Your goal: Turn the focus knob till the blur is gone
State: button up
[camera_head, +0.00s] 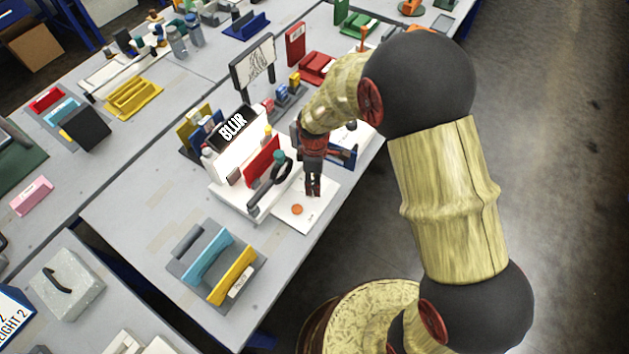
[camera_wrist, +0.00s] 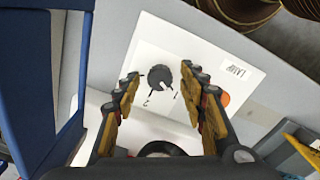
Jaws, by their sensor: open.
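A black screen (camera_head: 232,124) reading "BLUR" stands on a white instrument in the head view. My gripper (camera_head: 313,188) points down over the white panel (camera_head: 322,213) in front of that instrument. In the wrist view, my open gripper (camera_wrist: 161,77) has its fingertips on either side of a round dark knob (camera_wrist: 160,75) with a pale pointer. I cannot tell whether they touch it. Marks like "1" and "2" are beside the knob, and the panel's label seems to read "LAMP". My gripper hides the knob in the head view. No readable label marks a focus knob.
An orange disc (camera_head: 297,209) lies on the panel; in the wrist view it (camera_wrist: 224,99) is just right of my right finger. A blue-and-yellow rack (camera_head: 212,262) stands nearer the front.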

jog(key=shift+c, duration=1.4)
jog(key=c, duration=0.8)
grip_shut()
jog(key=shift+m, duration=0.3)
jog(key=m+p, duration=0.3)
jog(key=m, duration=0.2)
jog(key=shift+r, duration=0.1)
jog(key=m+p, duration=0.1)
jog(key=m, duration=0.5)
jog(key=shift+w+p, duration=0.1)
jog(key=shift+p, duration=0.3)
jog(key=o, duration=1.1)
grip_release()
